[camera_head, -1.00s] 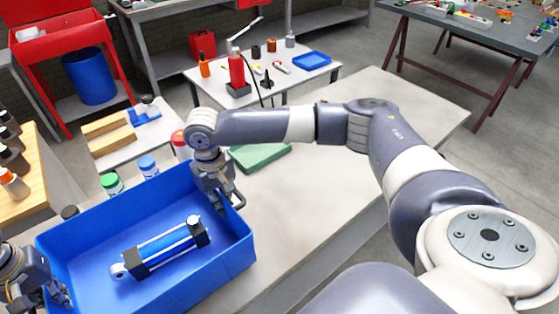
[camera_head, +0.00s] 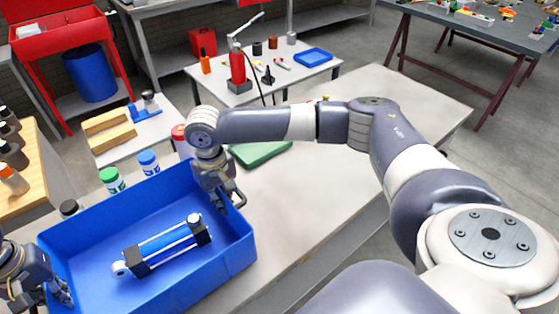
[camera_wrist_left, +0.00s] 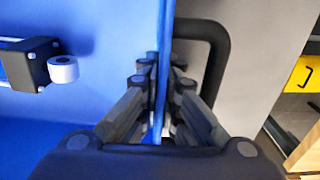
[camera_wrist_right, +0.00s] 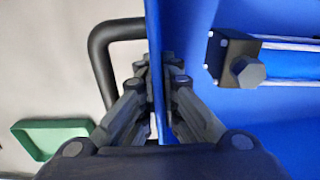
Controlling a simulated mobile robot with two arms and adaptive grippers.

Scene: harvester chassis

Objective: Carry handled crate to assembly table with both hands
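The blue crate (camera_head: 222,265) is at the lower left of the head view, over the grey table. A hydraulic cylinder (camera_head: 163,247) with black end blocks lies inside it. My left gripper (camera_head: 60,292) is at the crate's left end. In the left wrist view its fingers (camera_wrist_left: 160,85) close on both sides of the crate wall, beside a black handle (camera_wrist_left: 220,55). My right gripper (camera_head: 230,192) is at the right end, its fingers (camera_wrist_right: 157,85) likewise shut on the wall, beside another handle (camera_wrist_right: 97,55). Whether the crate's underside touches the table is hidden.
The grey table (camera_head: 330,190) has clear room right of the crate. A green tray (camera_head: 262,152) and several bottles (camera_head: 111,180) are behind the crate. A small table (camera_head: 300,85) with a red jack stands beyond. A dark table (camera_head: 480,30) with coloured parts is top right.

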